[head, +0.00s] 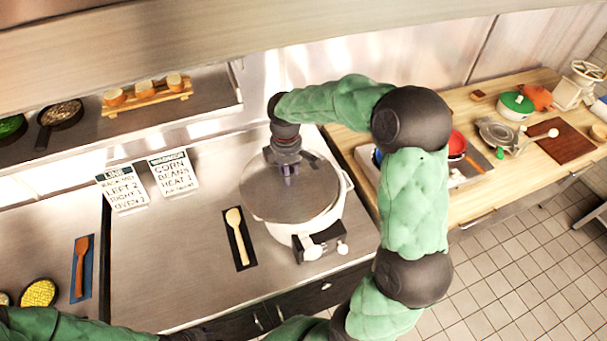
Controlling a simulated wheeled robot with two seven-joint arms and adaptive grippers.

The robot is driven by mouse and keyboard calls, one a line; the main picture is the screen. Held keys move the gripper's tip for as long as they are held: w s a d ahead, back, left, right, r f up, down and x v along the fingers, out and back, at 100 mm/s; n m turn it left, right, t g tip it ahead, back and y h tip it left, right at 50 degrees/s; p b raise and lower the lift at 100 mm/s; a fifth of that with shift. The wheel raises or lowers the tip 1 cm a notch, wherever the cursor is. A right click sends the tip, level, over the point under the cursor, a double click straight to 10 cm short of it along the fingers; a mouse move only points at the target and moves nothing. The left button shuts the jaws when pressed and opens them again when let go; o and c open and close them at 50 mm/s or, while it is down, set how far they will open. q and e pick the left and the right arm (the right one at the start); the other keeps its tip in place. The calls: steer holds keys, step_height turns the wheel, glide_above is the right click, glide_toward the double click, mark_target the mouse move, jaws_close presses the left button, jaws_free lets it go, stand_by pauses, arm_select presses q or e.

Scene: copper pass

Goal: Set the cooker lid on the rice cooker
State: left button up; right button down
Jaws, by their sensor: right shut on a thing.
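The white rice cooker (318,223) stands on the steel counter, with a dark control panel and pale knobs at its front. The grey, round cooker lid (302,204) is over the cooker's top, a little to the left, so the cooker's right rim and handle show beside it. I cannot tell whether the lid touches the rim. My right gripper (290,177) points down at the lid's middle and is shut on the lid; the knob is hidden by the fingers. My left arm shows at the bottom left edge, but its gripper cannot be made out.
A wooden spoon on a dark mat (248,256) lies left of the cooker. Two printed signs (173,172) stand further left. A shelf above holds pans (59,113) and a wooden rack (147,97). A wooden counter (478,207) with cookware is to the right.

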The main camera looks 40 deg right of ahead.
mark_target(302, 170)
steer(key=d+f, duration=0.2)
steer(key=w+d+f+p, duration=0.1)
steer(key=d+f, duration=0.1)
steer(key=w+d+f, duration=0.1)
steer(key=d+f, duration=0.1)
steer(key=shift+w+d+f, duration=0.1)
steer(key=shift+d+f, duration=0.15)
steer(key=shift+d, duration=0.15)
steer(key=f, duration=0.1)
steer(key=f+p, duration=0.1)
steer(key=f, duration=0.1)
steer(key=shift+w+d+f+p, duration=0.1)
steer(key=shift+d+f+p, duration=0.1)
steer(key=shift+f+p, duration=0.1)
steer(key=shift+f, duration=0.25)
steer(key=c, duration=1)
jaws_free()
steer(key=shift+o, duration=0.8)
steer(key=shift+r, duration=0.15)
